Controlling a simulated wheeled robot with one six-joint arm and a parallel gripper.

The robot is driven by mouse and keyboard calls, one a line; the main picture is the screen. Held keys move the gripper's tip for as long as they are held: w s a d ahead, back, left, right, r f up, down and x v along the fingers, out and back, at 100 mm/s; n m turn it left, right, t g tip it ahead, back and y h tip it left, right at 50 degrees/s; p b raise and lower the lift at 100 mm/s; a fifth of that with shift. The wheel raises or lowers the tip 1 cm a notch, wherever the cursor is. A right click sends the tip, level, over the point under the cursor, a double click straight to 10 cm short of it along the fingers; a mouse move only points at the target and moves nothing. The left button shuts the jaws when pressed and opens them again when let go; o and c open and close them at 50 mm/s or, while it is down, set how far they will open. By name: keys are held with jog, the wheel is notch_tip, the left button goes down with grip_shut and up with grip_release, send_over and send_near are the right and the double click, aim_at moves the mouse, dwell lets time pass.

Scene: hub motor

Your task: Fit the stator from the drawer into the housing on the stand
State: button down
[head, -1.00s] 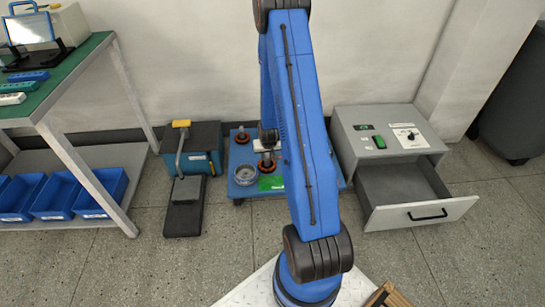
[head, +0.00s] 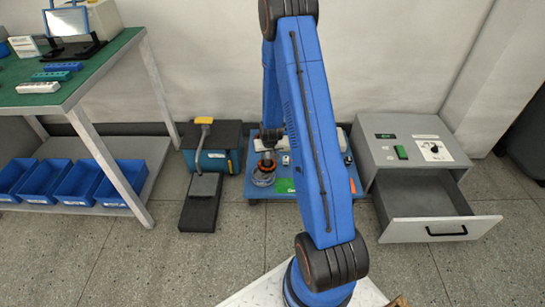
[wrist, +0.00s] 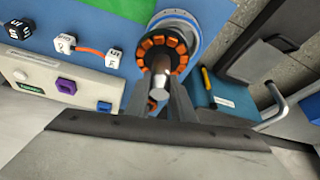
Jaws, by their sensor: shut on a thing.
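The stator (wrist: 164,48), a ring of orange coils around a metal shaft, is in my gripper (wrist: 160,82); the fingers are shut on its shaft. In the head view the stator (head: 265,163) is at the mouth of the round, clear-grey housing (head: 262,180) on the low blue stand (head: 340,192). In the wrist view the housing (wrist: 192,38) shows as a pale ring behind the stator. I cannot tell whether the stator is seated or just above it. The drawer (head: 425,207) stands open and looks empty.
A black-and-blue machine with a yellow-tipped handle (head: 204,121) stands left of the stand. A workbench (head: 85,85) is farther left.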

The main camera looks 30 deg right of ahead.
aim_at(263, 163)
jog(key=shift+w+a, duration=0.85)
jog(key=shift+w, duration=0.05)
jog(key=shift+f, duration=1.45)
jog(key=shift+f, duration=0.2)
jog(key=shift+s+f, duration=0.1)
jog(key=shift+f, duration=0.7)
jog(key=shift+f, duration=0.1)
jog(key=shift+f, duration=0.65)
jog(key=shift+f, duration=0.15)
jog(key=shift+f, duration=0.4)
jog(key=shift+f, duration=0.15)
